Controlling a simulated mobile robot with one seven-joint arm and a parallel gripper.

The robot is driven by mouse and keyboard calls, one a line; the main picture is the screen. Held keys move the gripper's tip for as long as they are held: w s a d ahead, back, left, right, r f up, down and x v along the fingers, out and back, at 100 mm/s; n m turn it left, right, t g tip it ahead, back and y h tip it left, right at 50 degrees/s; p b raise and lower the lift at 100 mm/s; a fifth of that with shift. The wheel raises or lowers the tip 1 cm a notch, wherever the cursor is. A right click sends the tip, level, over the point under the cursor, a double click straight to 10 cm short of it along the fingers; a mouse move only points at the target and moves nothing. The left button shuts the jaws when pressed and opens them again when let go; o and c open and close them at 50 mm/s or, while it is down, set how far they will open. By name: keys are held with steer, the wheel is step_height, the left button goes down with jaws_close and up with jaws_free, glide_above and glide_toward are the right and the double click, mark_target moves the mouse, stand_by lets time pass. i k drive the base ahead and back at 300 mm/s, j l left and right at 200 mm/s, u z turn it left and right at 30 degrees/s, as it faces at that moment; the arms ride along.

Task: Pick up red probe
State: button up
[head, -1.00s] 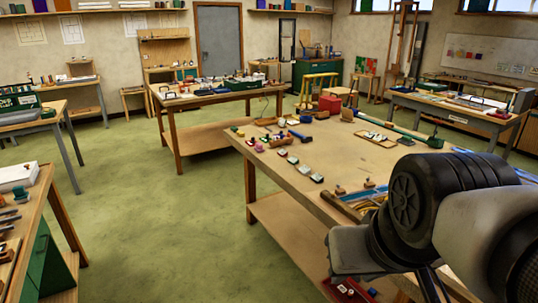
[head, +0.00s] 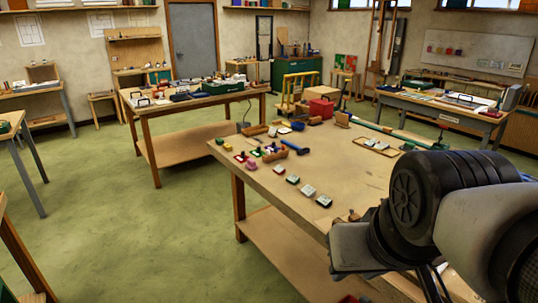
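I cannot make out a red probe for certain. A cluster of small coloured pieces lies at the left end of the near wooden table (head: 290,215), and a small red piece (head: 240,157) is among them, too small to identify. My arm fills the lower right over the table. Dark parts of my gripper (head: 432,285) show below the wrist at the bottom edge, cut off by the frame. I cannot see whether they are apart or closed, or whether they hold anything.
A red box (head: 321,107), a blue-headed tool (head: 296,147) and a tray (head: 377,146) are on the near table. Several small blocks run along its left edge. Another bench (head: 142,113) stands behind, left. Green floor (head: 120,230) is open to the left.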

mark_target(279, 169)
steer(key=i+j+z, duration=0.1)
steer(key=i+j, duration=0.25)
steer(key=i+j+z, duration=0.15)
steer(key=i+j, duration=0.25)
steer(key=i+j+z, duration=0.1)
steer(key=i+j, duration=0.3)
steer(key=i+j+z, duration=0.1)
steer(key=i+j, duration=0.35)
steer(key=i+j+z, duration=0.1)
steer(key=i+j, duration=0.25)
steer(key=j, duration=0.15)
steer(key=i+j+z, duration=0.15)
steer(key=i+j, duration=0.2)
steer(key=j, duration=0.15)
